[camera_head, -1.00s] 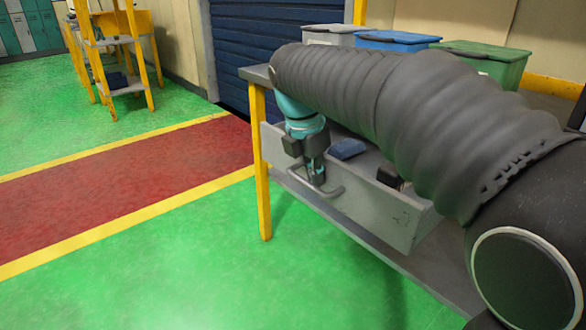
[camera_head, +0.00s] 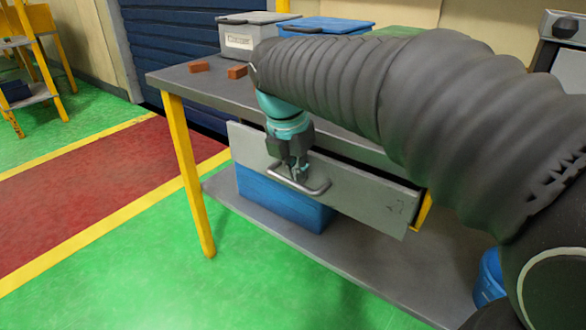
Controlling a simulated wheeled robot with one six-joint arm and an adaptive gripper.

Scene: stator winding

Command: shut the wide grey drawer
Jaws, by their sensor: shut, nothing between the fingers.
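The wide grey drawer (camera_head: 350,192) is under the grey-topped workbench (camera_head: 185,80). Its front stands a little out from the bench, with a narrow dark gap along its top edge. A bar handle (camera_head: 312,190) runs along the front's middle left. My gripper (camera_head: 300,176) is shut, pointing down at the drawer front just behind or at the handle, with nothing held. Whether it touches the handle or the front cannot be told.
A blue box (camera_head: 285,205) stands on the lower shelf below the drawer. Two reddish blocks (camera_head: 198,66) lie on the bench top, with a grey bin (camera_head: 245,38) and a blue bin (camera_head: 325,26) behind. A yellow leg (camera_head: 188,175) stands at left. Green floor in front is clear.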

